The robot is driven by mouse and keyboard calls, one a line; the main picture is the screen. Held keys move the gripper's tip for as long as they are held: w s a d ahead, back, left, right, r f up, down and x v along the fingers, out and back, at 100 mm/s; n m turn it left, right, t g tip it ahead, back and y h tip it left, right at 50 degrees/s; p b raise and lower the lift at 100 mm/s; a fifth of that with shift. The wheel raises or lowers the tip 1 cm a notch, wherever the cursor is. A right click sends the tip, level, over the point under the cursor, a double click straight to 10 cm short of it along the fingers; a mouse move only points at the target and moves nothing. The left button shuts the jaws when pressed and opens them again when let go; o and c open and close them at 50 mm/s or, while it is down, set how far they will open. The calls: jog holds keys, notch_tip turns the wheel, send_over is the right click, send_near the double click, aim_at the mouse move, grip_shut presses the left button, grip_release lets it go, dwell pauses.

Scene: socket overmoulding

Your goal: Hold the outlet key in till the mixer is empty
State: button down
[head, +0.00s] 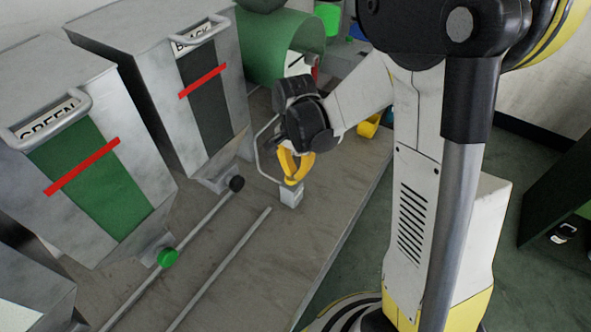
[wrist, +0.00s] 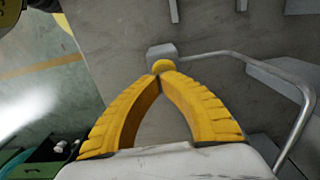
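My gripper (head: 292,181) points down at a small grey block (head: 291,196) on the bench. In the wrist view its yellow fingers (wrist: 162,74) are brought together at the tips with nothing between them. A round yellow piece (wrist: 161,66), seemingly the outlet key, shows at the tips against the grey block (wrist: 161,51). The tips look to touch it; how far it is pressed in I cannot tell. A green drum (head: 285,38), seemingly the mixer, lies behind my gripper. Its inside is hidden.
A bent grey rail (wrist: 262,62) runs close beside my gripper. The GREEN hopper (head: 105,185) and BLACK hopper (head: 205,105) stand at left, with a green knob (head: 167,257) and black knob (head: 236,183) on rods. The bench (head: 300,232) front right is clear.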

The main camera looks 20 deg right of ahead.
jog(key=shift+f, duration=0.1)
notch_tip(320, 180, down, 2)
jog(key=shift+f+b, duration=0.25)
jog(key=shift+b, duration=0.85)
jog(key=shift+r, duration=0.15)
dwell(2.8)
notch_tip(320, 180, up, 14)
jog(key=p, duration=0.6)
jog(key=shift+p, duration=0.35)
dwell(0.8)
